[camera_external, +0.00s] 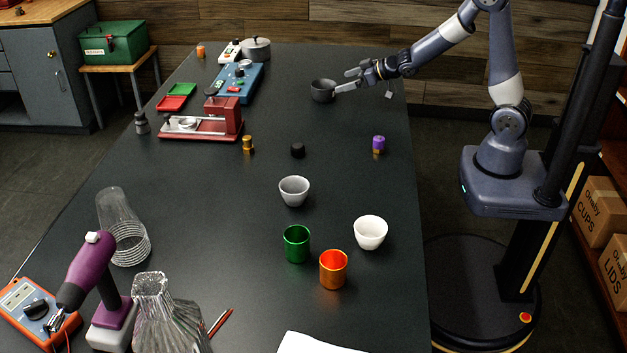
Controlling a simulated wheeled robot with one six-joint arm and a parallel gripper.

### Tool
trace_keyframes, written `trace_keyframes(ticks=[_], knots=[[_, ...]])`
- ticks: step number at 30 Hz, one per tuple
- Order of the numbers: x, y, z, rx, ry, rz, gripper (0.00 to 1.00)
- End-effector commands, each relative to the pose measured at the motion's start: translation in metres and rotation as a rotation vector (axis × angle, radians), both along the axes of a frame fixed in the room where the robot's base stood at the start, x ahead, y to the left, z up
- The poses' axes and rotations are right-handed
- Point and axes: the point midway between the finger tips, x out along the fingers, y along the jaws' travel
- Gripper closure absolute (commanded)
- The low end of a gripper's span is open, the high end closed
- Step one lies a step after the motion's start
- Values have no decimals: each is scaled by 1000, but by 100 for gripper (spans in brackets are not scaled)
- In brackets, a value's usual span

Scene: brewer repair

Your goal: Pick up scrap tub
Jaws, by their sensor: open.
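A small dark grey round tub (322,91), which looks like the scrap tub, stands upright on the black table (230,250) towards its far right side. My gripper (345,80) reaches in from the right, low over the table. Its two fingers are spread, and their tips are at the tub's right side. The near finger overlaps the tub's rim in the picture; I cannot tell whether it touches. Nothing is held between the fingers.
A grey cup (294,191), white cup (370,233), green cup (297,244) and orange cup (333,270) stand nearer the front. A black knob (298,150) and purple piece (378,144) lie between. A red device (205,122) and blue device (237,82) are left of the tub.

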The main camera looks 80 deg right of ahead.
Motion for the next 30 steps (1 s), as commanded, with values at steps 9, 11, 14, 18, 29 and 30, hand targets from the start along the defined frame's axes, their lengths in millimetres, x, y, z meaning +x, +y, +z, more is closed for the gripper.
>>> trace_keyframes(ticks=[9, 11, 14, 18, 29, 30], knots=[[32, -5, -16, 3, -1, 1, 0], [34, -6, -16, 3, -2, 0, 0], [41, -7, -18, 4, -1, 0, 0], [59, -11, -22, 3, -1, 1, 0], [82, -15, -34, 4, -3, 0, 0], [82, -15, -34, 4, -3, 0, 0]])
